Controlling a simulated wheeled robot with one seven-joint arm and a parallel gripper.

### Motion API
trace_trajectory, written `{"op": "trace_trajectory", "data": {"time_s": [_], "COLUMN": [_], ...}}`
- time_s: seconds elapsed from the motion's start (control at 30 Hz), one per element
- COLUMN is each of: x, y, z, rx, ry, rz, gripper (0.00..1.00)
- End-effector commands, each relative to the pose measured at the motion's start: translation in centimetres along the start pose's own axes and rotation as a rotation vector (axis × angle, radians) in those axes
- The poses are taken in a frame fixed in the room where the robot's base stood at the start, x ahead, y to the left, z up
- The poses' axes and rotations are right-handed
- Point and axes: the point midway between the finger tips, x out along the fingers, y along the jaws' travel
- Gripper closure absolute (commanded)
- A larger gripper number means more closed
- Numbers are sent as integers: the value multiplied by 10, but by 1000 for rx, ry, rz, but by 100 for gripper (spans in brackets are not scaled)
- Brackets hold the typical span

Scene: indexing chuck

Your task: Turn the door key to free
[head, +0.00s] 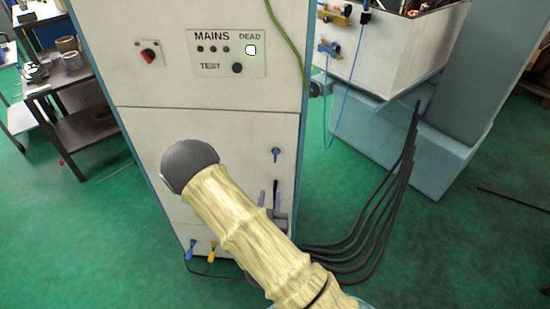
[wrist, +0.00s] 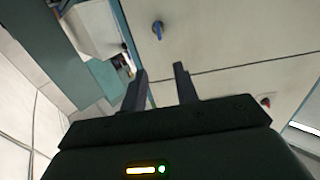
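The door key (head: 276,153) is a small blue handle on the lower white door of the cabinet, near its right edge. It also shows in the wrist view (wrist: 158,29), above the fingertips. My gripper (wrist: 160,70) has two dark fingers standing apart with nothing between them. The key lies beyond the fingertips and apart from them. In the head view the fingers (head: 269,190) show just below the key, and my pale-sleeved arm hides most of the gripper. I cannot tell the distance to the door.
The cabinet's upper panel has a MAINS/TEST plate (head: 228,53) with a lit DEAD lamp and a red switch (head: 148,56). Black cables (head: 370,215) run over the floor at right beside a pale-blue machine base (head: 395,135). A dark bench (head: 90,125) stands at left.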

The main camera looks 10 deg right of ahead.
Motion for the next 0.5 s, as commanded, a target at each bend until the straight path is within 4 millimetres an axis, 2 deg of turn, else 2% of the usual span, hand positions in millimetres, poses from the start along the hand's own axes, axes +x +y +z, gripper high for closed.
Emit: {"op": "trace_trajectory", "data": {"time_s": [0.5], "x": [28], "y": [-1], "z": [4], "rx": [3], "ry": [3], "rz": [-1], "gripper": [70]}}
